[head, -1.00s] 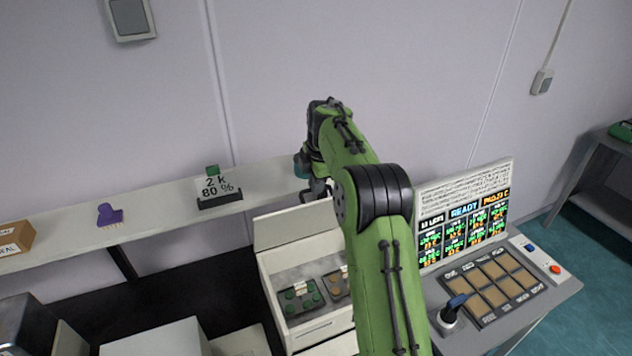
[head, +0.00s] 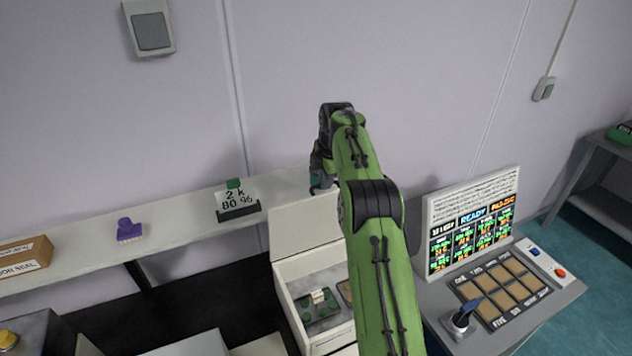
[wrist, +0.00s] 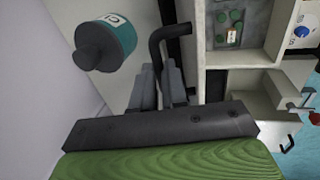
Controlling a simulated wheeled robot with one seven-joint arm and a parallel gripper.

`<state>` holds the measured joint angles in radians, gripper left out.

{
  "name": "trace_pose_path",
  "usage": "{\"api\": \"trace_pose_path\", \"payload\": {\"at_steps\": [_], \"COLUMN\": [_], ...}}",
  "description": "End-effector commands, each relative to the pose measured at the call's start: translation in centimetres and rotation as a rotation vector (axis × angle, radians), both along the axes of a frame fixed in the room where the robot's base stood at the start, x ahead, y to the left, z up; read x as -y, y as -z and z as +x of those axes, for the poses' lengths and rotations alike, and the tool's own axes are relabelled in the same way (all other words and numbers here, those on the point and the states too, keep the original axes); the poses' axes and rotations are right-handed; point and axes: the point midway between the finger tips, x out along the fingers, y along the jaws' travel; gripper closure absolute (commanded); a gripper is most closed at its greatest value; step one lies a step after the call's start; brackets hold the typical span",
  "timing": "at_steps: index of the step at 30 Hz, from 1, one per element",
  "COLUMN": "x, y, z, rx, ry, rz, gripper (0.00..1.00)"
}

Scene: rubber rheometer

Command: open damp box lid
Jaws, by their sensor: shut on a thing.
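The damp box (head: 312,342) is the pale box left of the instrument panel. Its lid (head: 303,225) stands raised at the back, and the inside is visible. Inside lies a dark tray with green round pieces (head: 318,305), which also shows in the wrist view (wrist: 228,22). My gripper (head: 318,188) is at the top edge of the lid, partly hidden by my arm. In the wrist view my gripper (wrist: 160,85) is shut on the black bent lid handle (wrist: 157,42). The exact contact is partly hidden.
A teal bottle with a dark cap (wrist: 118,38) is close beside my gripper. The wall shelf (head: 180,219) carries a "2 k 80 %" sign (head: 237,200), a purple brush (head: 129,230) and a cardboard box (head: 24,258). The instrument screen (head: 472,225) stands right of my arm.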

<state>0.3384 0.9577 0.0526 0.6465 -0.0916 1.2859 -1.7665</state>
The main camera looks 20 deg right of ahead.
Motion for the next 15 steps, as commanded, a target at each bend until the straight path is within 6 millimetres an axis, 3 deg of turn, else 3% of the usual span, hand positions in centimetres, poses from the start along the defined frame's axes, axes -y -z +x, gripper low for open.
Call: {"api": "trace_pose_path", "payload": {"at_steps": [8, 9, 13, 15], "x": [-0.22, -0.21, -0.19, -0.18], "y": [0.1, 0.1, 0.14, 0.15], "z": [-0.06, -0.07, -0.07, -0.08], "rx": [-0.005, -0.005, -0.006, -0.006], "ry": [-0.008, -0.008, -0.007, -0.007], "rz": [0.003, 0.003, 0.003, 0.003], "gripper": [1.0, 0.83, 0.63, 0.62]}}
